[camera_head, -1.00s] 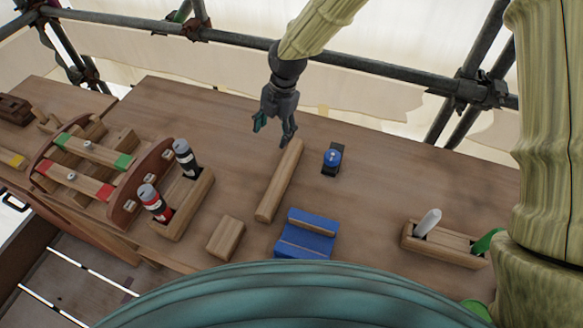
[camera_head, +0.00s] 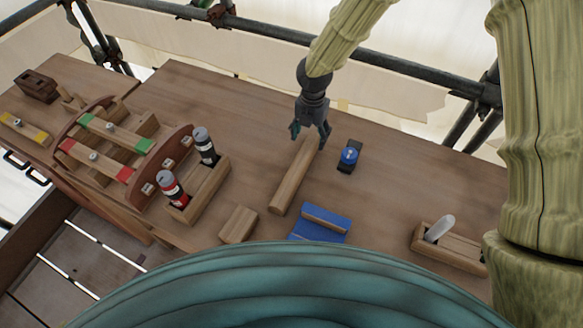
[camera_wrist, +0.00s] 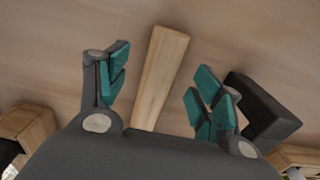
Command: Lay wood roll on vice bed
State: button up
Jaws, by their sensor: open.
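The long, light wooden piece (camera_head: 292,180), which I take to be the wood roll, lies on the bench with its far end by my gripper (camera_head: 310,137). In the wrist view the wood piece (camera_wrist: 162,72) runs between the two teal finger pads of my gripper (camera_wrist: 163,62). The jaws are open and apart from it on both sides; contact is not visible. A blue block with a wooden-topped ridge (camera_head: 322,220), perhaps the vice bed, stands nearer the front edge. Its lower part is hidden by my teal body.
A black block with a blue knob (camera_head: 349,156) stands close right of the gripper; its dark body (camera_wrist: 262,108) is beside the right finger. A short wooden block (camera_head: 239,224), a holder with two bottles (camera_head: 200,192) and a wooden tray (camera_head: 450,248) stand around.

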aim_at(310, 141)
jog(key=shift+w+d+f+p, duration=0.1)
jog(key=shift+f+p, duration=0.4)
jog(key=shift+f, duration=0.7)
jog(key=shift+d+f+p, duration=0.1)
jog(key=shift+f+p, duration=0.35)
jog(key=shift+f, duration=0.7)
jog(key=shift+a, duration=0.1)
jog(key=c, duration=1.4)
jog(key=shift+o, duration=0.2)
